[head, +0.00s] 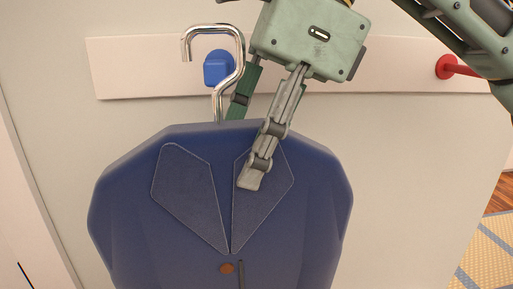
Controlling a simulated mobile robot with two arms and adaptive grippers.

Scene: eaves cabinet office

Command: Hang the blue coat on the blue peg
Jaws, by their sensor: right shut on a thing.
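The blue coat (190,235) hangs upright below my right gripper (248,145), which is shut on its top edge right of the hanger neck. One finger lies over the front lapel; the other goes behind the coat, its tip hidden. A shiny metal hanger hook (240,52) rises from the collar, its open end at the left. The blue peg (214,70) shows inside the hook's curve, below its top bend. I cannot tell whether the hook is around the peg or in front of it. My left gripper is not in view.
The peg sits on a pale rail (130,68) along a light wall. A red peg (447,67) is on the same rail at the right, close to my right arm. A patterned mat (485,250) lies on the floor at lower right.

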